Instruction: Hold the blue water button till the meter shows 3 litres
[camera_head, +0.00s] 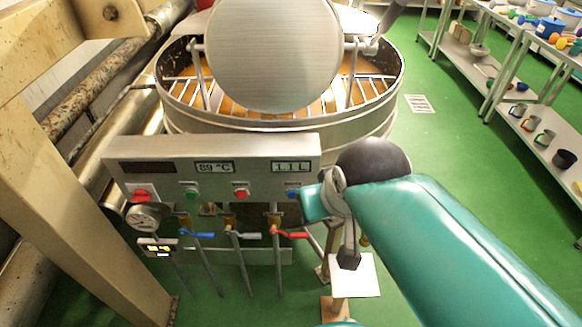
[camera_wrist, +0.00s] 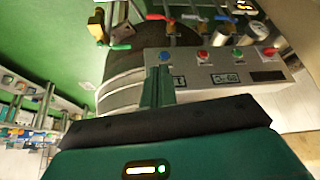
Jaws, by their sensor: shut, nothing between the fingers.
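The blue water button (camera_head: 293,193) is at the right end of the grey control panel (camera_head: 250,150), partly hidden by my gripper. It also shows in the wrist view (camera_wrist: 164,56), right by the tips of my shut fingers. The litre meter (camera_head: 291,166) above the button reads 1.1 L. In the wrist view my fingers partly cover the meter. My gripper (camera_head: 306,203) is shut and empty at the panel's right end; it also shows in the wrist view (camera_wrist: 158,72). I cannot tell whether the fingertips touch or press the button.
A red button (camera_head: 241,192), a green button (camera_head: 192,193) and a red switch (camera_head: 142,193) lie left along the panel. A temperature display (camera_head: 215,167) reads 89 °C. Lever valves (camera_head: 290,235) hang below. The kettle (camera_head: 385,112) stands behind; shelves (camera_head: 510,95) stand right, beyond open green floor.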

